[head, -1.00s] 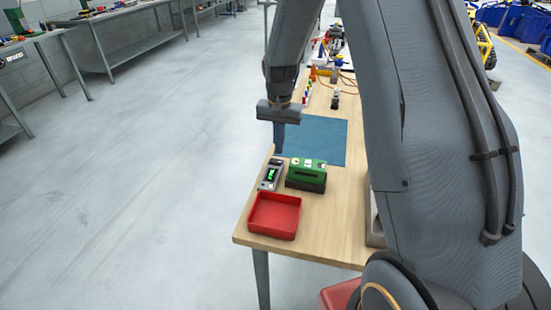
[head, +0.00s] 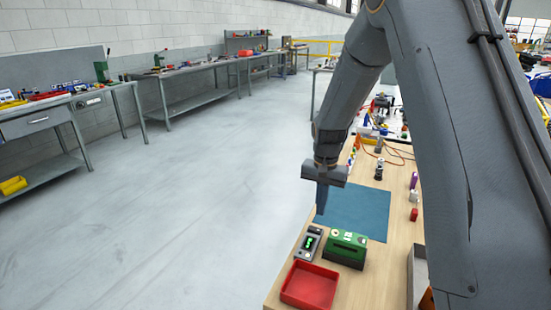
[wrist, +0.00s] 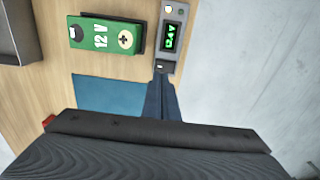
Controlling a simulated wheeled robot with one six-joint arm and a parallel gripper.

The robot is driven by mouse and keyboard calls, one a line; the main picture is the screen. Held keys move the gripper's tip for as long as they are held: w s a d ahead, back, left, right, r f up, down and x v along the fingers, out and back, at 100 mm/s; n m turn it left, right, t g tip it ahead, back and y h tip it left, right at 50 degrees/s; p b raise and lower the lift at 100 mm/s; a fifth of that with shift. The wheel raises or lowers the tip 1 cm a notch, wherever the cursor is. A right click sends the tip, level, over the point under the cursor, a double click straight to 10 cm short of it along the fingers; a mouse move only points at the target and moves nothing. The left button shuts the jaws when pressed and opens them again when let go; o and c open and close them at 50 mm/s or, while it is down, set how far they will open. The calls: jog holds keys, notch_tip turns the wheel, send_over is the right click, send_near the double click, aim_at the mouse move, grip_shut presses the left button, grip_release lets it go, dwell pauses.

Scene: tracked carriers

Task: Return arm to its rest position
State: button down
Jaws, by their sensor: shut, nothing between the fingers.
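My gripper (head: 321,200) hangs pointing down above the left edge of the wooden table (head: 385,283), by the blue mat (head: 362,212). Its fingers are shut with nothing between them. In the wrist view the shut fingers (wrist: 161,80) point towards a small grey meter (wrist: 171,35) with a lit green display. The meter also shows in the head view (head: 308,243), just in front of the gripper. I cannot tell the exact height of the fingers above the table.
A green 12 V battery block (head: 346,247) stands right of the meter. A red tray (head: 310,286) lies at the near end of the table. Several small items and orange cables lie farther back. Open floor (head: 215,170) lies to the left; workbenches (head: 195,72) line the wall.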

jog(key=s+r+n, duration=0.3)
jog(key=s, duration=0.9)
jog(key=s+a+r+n+t, duration=0.1)
jog(key=s+r+n, duration=0.2)
jog(key=s, duration=0.9)
jog(key=shift+s+b, duration=0.2)
jog(key=shift+b, duration=0.2)
